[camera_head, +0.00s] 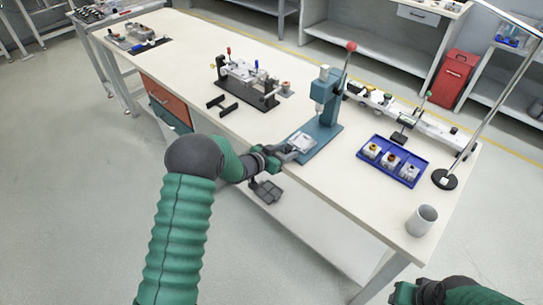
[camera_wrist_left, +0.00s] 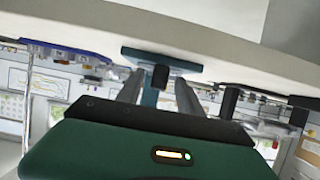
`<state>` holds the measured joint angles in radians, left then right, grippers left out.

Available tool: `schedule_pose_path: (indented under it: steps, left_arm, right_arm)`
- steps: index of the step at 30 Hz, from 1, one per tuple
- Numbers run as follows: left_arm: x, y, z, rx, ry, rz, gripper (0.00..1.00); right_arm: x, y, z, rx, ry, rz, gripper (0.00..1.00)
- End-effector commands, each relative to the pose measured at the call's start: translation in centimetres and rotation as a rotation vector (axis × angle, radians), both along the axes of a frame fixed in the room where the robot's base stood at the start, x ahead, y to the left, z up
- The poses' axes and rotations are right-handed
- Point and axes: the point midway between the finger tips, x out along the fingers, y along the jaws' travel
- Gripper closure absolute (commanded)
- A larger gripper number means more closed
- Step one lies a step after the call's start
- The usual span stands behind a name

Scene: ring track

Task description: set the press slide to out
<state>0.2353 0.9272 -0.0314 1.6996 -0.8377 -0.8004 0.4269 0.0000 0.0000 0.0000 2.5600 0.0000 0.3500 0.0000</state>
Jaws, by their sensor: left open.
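The teal bench press (camera_head: 323,92) stands on the white table, with a red-knobbed lever on top. Its teal base also shows in the left wrist view (camera_wrist_left: 132,53), which looks upside down. A light grey slide plate (camera_head: 302,141) lies at the near end of the base. My left gripper (camera_head: 286,152) is at this near end, by the table's front edge. In the left wrist view its two fingers (camera_wrist_left: 158,92) are apart, and a small dark block (camera_wrist_left: 160,77) shows between them; contact cannot be told. My right gripper (camera_head: 408,293) is partly cut off at the bottom.
A blue tray (camera_head: 414,179) with several small parts lies right of the press. A grey cup (camera_head: 421,220) and a stand with a round black base (camera_head: 445,180) are near the right end. A black fixture (camera_head: 250,83) stands left of the press. The front table stretch is clear.

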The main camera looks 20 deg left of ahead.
Motion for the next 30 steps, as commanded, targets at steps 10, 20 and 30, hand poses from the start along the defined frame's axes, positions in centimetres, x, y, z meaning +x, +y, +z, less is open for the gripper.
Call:
schedule_pose_path:
  steps: [10, 20, 30]
  left_arm:
    - [-8.5, 3.4, 3.9, -0.002, 0.001, 0.005, 0.56]
    - [-13.1, 5.2, 5.6, -0.003, 0.001, 0.002, 0.56]
    - [-13.2, 5.2, 5.6, -0.003, 0.002, 0.002, 0.56]
  right_arm:
    - [0.0, 0.0, 0.9, 0.0, 0.0, 0.0, 0.64]
    - [0.0, 0.0, 1.2, 0.0, 0.0, 0.0, 0.64]
    - [0.0, 0.0, 1.2, 0.0, 0.0, 0.0, 0.64]
